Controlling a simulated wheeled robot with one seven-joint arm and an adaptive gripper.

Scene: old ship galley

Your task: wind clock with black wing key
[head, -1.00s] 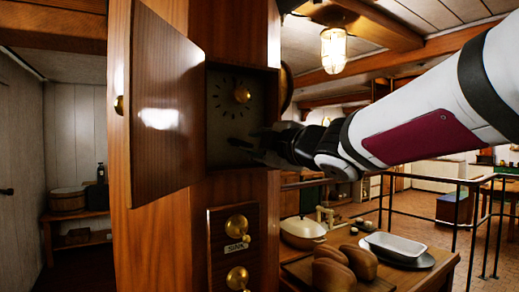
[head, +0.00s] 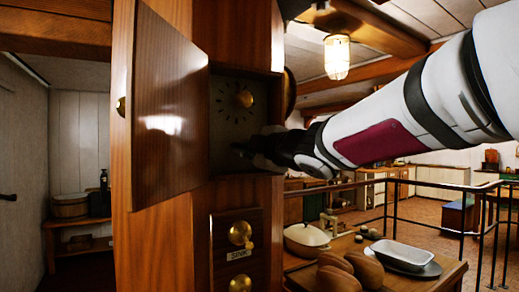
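The clock (head: 233,101) is set in a recess of a wooden column, and its wooden door (head: 167,105) stands open to the left. My gripper (head: 246,148) reaches in from the right at the lower part of the recess. Its fingertips are dark against the shaded dial, so their opening cannot be made out. I cannot pick out the black wing key; it may be hidden at the fingers.
A plate with brass knobs (head: 240,233) is on the column below the clock. At the lower right, a table (head: 446,277) holds a white pot (head: 306,238), bread loaves (head: 345,270) and a baking dish (head: 402,255). A black railing (head: 440,186) stands behind.

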